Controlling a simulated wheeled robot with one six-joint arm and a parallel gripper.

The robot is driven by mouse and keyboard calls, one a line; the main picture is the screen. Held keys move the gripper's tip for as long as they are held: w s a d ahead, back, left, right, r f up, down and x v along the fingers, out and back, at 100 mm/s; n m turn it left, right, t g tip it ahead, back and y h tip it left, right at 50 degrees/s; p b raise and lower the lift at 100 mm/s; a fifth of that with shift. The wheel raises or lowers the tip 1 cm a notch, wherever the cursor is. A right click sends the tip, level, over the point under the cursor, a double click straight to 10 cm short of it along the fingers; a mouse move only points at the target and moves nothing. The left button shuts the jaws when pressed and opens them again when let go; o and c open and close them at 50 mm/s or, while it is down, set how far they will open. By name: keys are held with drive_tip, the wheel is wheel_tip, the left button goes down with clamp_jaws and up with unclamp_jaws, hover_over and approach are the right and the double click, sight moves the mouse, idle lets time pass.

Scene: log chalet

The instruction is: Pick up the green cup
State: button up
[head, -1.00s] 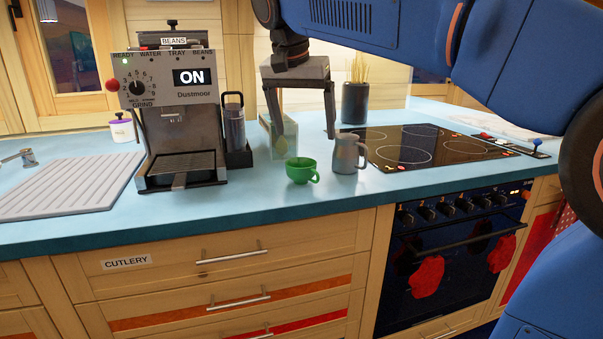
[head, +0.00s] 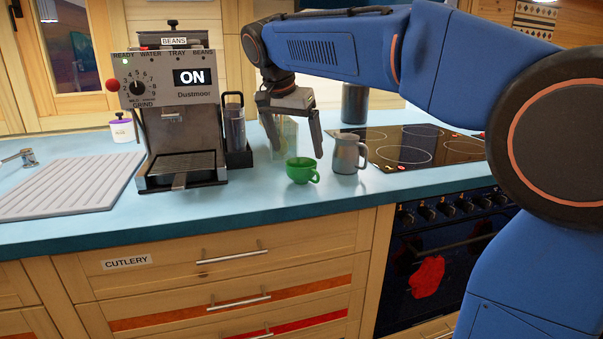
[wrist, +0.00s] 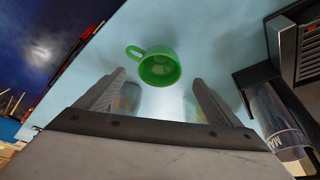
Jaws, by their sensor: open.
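The green cup (head: 302,170) stands upright on the blue counter, with its handle towards the right in the head view. In the wrist view the green cup (wrist: 160,68) lies beyond the fingertips, roughly centred between them, with its handle to the left. My gripper (head: 297,153) is open and empty, pointing down just above and behind the cup. Its two fingers also show in the wrist view (wrist: 158,80), spread apart with counter between them. I see no contact with the cup.
A grey metal jug (head: 347,153) stands close to the cup's right. The coffee machine (head: 183,110) is on the left, with a clear container (head: 234,125) beside it. A black hob (head: 410,147) lies to the right. The counter (head: 260,200) in front of the cup is clear.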

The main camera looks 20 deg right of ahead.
sight(301, 164)
drive_tip(key=shift+x, duration=3.6)
drive_tip(key=shift+c, duration=0.7)
drive_tip(key=c, duration=1.1)
